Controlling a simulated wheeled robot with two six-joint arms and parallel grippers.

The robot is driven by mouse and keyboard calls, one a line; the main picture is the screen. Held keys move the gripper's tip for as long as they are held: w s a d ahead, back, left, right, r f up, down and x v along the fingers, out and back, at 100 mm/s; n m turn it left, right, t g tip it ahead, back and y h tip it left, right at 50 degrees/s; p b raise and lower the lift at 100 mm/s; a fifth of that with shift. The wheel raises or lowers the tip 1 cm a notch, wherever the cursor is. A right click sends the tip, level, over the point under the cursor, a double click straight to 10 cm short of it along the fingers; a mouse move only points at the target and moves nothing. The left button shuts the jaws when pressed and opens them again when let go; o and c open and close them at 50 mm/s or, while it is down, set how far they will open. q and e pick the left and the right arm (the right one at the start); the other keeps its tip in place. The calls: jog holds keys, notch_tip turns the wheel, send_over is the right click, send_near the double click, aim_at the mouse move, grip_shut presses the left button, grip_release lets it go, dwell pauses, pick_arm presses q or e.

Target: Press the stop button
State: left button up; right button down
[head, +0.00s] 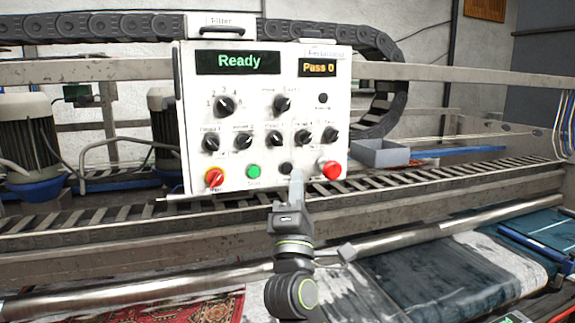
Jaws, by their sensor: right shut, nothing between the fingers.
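A white control panel (232,140) faces me, with a green display reading "Ready" and an amber one reading "Pass 0". Along its bottom row are a red knob on a yellow base (214,177), a green button (253,171), a small black button (286,168) and a large red button (331,170). Their labels are too small to read surely, so I cannot tell by label which is stop. My right gripper (297,176) is shut and empty, its tip in front of the panel's lower edge, between the black and red buttons. Contact cannot be told. My left gripper is not in view.
Several black rotary knobs (225,106) sit above the buttons. A metal rail (450,182) and a roller (400,238) run across below the panel. Rugs (430,272) lie below. A grey bin (382,153) stands right of the panel, motors (28,130) left.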

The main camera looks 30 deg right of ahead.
jog(key=shift+s+a, duration=0.2)
jog(key=shift+s, duration=0.75)
